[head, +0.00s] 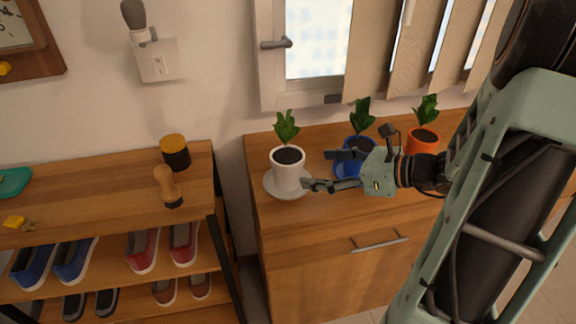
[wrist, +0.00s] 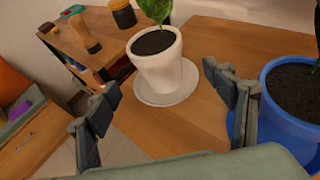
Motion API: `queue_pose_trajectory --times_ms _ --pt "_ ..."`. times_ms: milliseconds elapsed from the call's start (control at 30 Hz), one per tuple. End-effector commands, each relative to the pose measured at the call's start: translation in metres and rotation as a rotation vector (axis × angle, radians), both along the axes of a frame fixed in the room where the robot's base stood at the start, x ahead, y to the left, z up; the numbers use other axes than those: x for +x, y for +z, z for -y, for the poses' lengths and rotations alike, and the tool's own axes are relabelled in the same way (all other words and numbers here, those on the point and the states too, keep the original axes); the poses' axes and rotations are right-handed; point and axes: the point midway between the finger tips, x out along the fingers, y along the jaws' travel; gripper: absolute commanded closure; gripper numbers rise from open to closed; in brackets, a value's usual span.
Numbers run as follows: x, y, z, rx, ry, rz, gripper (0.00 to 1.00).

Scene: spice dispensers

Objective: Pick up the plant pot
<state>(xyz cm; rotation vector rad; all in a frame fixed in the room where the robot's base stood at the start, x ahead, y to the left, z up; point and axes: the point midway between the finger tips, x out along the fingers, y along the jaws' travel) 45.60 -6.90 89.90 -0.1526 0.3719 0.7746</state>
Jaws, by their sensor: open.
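A white plant pot (head: 287,177) with dark soil and a green plant stands upright on a white saucer (head: 272,187) on the wooden cabinet. It also shows in the wrist view (wrist: 160,68), beyond and between my fingertips. A blue pot (head: 354,143) stands right of it, partly hidden behind my gripper, and shows at the right edge of the wrist view (wrist: 296,98). An orange pot (head: 420,143) stands farther right. My gripper (head: 322,170) is open and empty, just right of the white pot, its fingers pointing left. I cannot tell whether a finger touches the pot.
The wooden cabinet (head: 320,225) has a window behind it. A shoe rack (head: 110,204) at left bears a yellow-lidded jar (head: 174,152) and a wooden-handled brush (head: 167,185). Several shoes sit on its lower shelves. The cabinet's front strip is clear.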

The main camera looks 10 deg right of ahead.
Motion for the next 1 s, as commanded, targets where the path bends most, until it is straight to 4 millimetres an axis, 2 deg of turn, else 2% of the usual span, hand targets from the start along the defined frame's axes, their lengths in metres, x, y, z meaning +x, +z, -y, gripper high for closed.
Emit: queue_pose_trajectory --times_ms 200,467,700,1000 --pt "0.022 -0.015 -0.024 0.002 0.004 0.0 0.24" --pt "0.036 -0.023 -0.038 0.001 0.003 -0.001 0.24" --pt "0.058 -0.04 -0.061 0.0 0.004 0.0 0.24" --pt "0.066 -0.042 -0.068 -0.001 0.0 0.0 0.24"
